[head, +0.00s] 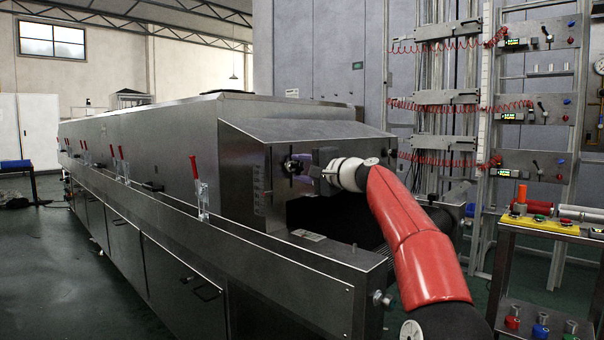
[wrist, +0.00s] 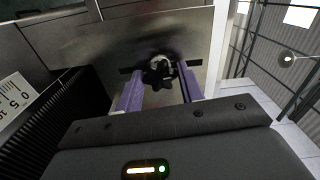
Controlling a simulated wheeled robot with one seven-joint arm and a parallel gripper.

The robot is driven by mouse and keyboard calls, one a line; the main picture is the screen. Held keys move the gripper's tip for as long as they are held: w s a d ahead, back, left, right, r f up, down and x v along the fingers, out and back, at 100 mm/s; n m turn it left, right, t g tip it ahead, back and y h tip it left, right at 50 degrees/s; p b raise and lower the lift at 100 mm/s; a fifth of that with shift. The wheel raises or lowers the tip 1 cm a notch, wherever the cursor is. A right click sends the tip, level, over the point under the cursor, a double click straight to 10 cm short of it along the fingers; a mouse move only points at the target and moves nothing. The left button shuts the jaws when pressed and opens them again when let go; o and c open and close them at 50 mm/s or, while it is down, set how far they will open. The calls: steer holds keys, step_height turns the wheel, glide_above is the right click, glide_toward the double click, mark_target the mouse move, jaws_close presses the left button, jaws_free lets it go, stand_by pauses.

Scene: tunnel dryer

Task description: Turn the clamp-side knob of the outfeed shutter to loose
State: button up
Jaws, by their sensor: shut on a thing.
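The black lobed knob (wrist: 158,74) sits on the metal face of the outfeed shutter (wrist: 105,45) in the wrist view, with a dark slot or bar behind it. My gripper (wrist: 161,80) has its two purple fingers on either side of the knob, shut on it. In the head view the dark knob (head: 292,167) shows at the dryer's end hood, beside my gripper (head: 306,170). The gripper body hides part of the shutter there. Which way the knob is turned cannot be read.
A rack with coiled red hoses (head: 450,105) and a cart (head: 550,235) stand right of my arm.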

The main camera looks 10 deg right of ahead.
steer(key=n+b, duration=0.1)
steer(key=n, duration=0.3)
steer(key=shift+f, duration=0.15)
steer(key=shift+n+b, duration=0.35)
steer(key=shift+n, duration=1.45)
steer(key=o, duration=1)
